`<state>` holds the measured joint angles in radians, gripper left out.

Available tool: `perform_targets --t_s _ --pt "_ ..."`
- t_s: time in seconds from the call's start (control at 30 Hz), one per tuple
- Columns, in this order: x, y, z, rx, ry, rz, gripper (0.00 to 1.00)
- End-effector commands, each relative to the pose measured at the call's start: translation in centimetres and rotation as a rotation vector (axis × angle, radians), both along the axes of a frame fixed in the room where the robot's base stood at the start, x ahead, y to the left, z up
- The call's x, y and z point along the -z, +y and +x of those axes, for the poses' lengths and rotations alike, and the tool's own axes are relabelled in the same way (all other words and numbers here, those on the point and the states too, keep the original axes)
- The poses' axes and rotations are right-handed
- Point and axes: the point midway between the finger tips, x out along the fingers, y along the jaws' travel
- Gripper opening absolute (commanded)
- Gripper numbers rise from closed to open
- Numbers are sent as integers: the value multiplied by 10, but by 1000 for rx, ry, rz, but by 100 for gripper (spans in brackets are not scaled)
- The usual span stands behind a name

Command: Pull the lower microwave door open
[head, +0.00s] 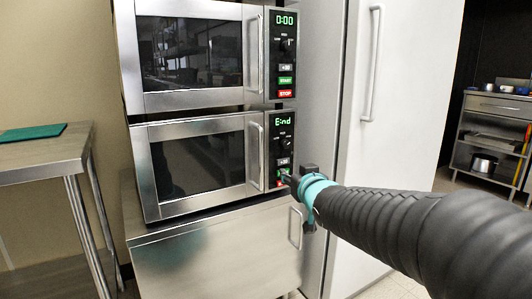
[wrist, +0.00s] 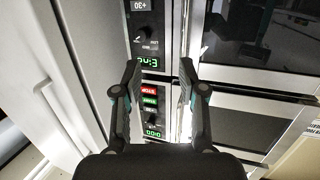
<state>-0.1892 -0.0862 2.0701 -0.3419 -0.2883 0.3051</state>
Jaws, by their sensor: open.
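The lower microwave (head: 200,200) has a dark-windowed steel door (head: 197,160), which looks shut. Its upright handle (head: 256,152) is at the door's right edge, left of a control panel whose green display (head: 286,121) reads "End". My gripper (head: 287,181) is in front of the lower part of that panel, right of the handle and apart from it. In the wrist view, which is turned upside down, my gripper (wrist: 160,68) is open and empty. Its fingers spread across the panel, with the lower display (wrist: 148,62) between them and the handle (wrist: 196,28) near the right finger.
The upper microwave (head: 205,98) sits directly above, its display reading 0:00. A tall pale cabinet door (head: 400,120) with a handle stands to the right. A steel table (head: 40,152) with a green board is at left. A steel cabinet (head: 215,262) is below the microwaves.

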Motion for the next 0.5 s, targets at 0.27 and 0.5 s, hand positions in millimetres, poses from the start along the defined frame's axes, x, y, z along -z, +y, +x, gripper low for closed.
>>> perform_targets --t_s 0.27,0.5 --pt "-11 42 31 -108 -125 55 41" --pt "-12 54 54 -114 -129 56 41"
